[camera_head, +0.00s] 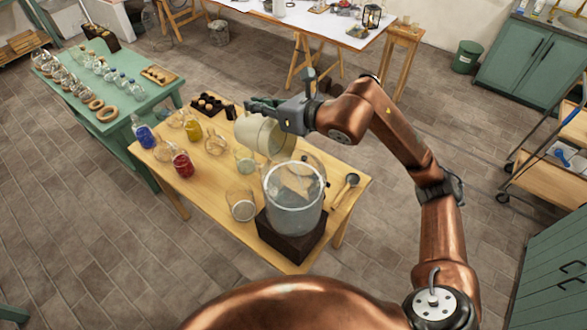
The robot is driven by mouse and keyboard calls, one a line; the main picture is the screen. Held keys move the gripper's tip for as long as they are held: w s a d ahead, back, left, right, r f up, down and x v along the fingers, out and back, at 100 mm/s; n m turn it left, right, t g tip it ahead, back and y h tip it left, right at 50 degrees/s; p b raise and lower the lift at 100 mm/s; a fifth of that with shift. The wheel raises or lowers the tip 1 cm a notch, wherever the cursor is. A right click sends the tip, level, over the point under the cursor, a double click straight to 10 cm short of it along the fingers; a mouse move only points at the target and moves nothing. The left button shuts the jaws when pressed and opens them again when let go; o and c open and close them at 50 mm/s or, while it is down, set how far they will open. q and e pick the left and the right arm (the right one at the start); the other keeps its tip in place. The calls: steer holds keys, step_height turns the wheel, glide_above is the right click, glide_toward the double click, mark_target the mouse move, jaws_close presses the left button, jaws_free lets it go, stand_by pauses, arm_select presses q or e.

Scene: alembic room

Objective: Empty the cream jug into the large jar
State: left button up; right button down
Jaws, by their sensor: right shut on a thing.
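The cream jug (256,133) is held in the air by my right gripper (268,108), whose fingers are shut on it. The jug is tilted, with its mouth toward the lower right, above the far side of the large jar (294,212). The large jar is clear glass and stands upright on a dark block (278,240) near the front of the wooden table. A tan patch shows in its upper part; I cannot tell what it is. No stream from the jug is clear. My left gripper is not in view.
The wooden table (212,172) also holds a blue flask (144,134), a red flask (183,165), a yellow flask (193,131), an empty-looking glass (242,208) and a ladle (346,188) beside the jar. A green table (128,98) with glassware stands behind left.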

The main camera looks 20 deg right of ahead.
steer(key=shift+s+d+r+b, duration=0.15)
steer(key=shift+s+r+b, duration=0.1)
steer(key=shift+b, duration=0.25)
stand_by(0.3)
steer(key=shift+s+d+t+y+b, duration=0.3)
steer(key=shift+t+b, duration=0.1)
steer(key=shift+b, duration=0.8)
steer(key=shift+s+d+r+t+y+b, duration=0.3)
steer(key=shift+s+t+b, duration=0.1)
steer(key=shift+b, duration=0.55)
steer(key=shift+s+d+r, duration=0.1)
steer(key=shift+s+r, duration=0.05)
steer(key=shift+r, duration=0.15)
